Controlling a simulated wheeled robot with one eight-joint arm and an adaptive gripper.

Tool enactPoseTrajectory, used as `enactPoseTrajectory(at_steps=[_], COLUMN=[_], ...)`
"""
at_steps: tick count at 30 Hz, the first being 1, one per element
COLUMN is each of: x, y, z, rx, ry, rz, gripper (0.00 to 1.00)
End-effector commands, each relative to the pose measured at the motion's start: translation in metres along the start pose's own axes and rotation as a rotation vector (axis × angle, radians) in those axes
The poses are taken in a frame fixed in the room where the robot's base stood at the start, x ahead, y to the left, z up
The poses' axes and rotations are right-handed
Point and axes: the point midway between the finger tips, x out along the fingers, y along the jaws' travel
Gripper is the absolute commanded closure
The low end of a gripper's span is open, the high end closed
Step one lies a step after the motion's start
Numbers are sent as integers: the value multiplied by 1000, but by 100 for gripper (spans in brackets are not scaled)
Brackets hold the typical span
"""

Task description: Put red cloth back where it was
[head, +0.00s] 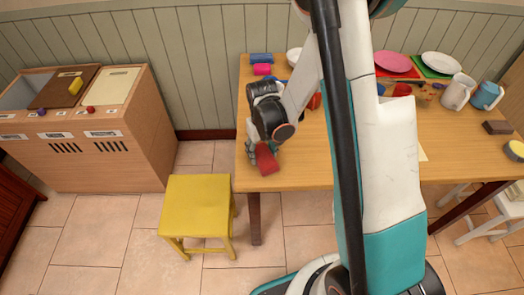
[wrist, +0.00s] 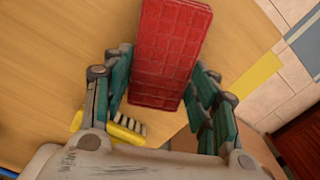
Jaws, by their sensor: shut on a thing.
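The red cloth (head: 267,160) is a flat red piece at the left front corner of the wooden table (head: 330,172). In the wrist view the red cloth (wrist: 168,52) shows a grid pattern and stretches out from between my fingers. My gripper (head: 258,143) is shut on it and points downward near the table's left edge. In the wrist view my gripper (wrist: 160,95) has one finger on each side of the cloth. The cloth's near end is clear, but I cannot tell whether it touches the tabletop.
A yellow brush (wrist: 125,130) lies close to my fingers. A yellow stool (head: 197,205) stands left of the table. Blue (head: 261,58) and pink (head: 262,70) items lie at the back left. Plates (head: 395,62) and mugs (head: 458,92) stand right. A wooden cabinet (head: 90,150) is far left.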

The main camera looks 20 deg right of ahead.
Motion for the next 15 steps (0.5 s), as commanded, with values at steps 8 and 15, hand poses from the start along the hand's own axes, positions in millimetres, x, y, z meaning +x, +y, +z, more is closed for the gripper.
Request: enactPoseTrajectory(at_steps=[8,15], x=[3,2], y=[0,0], z=[0,0], rx=[0,0], ry=[0,0], rz=[0,0], gripper=[26,26])
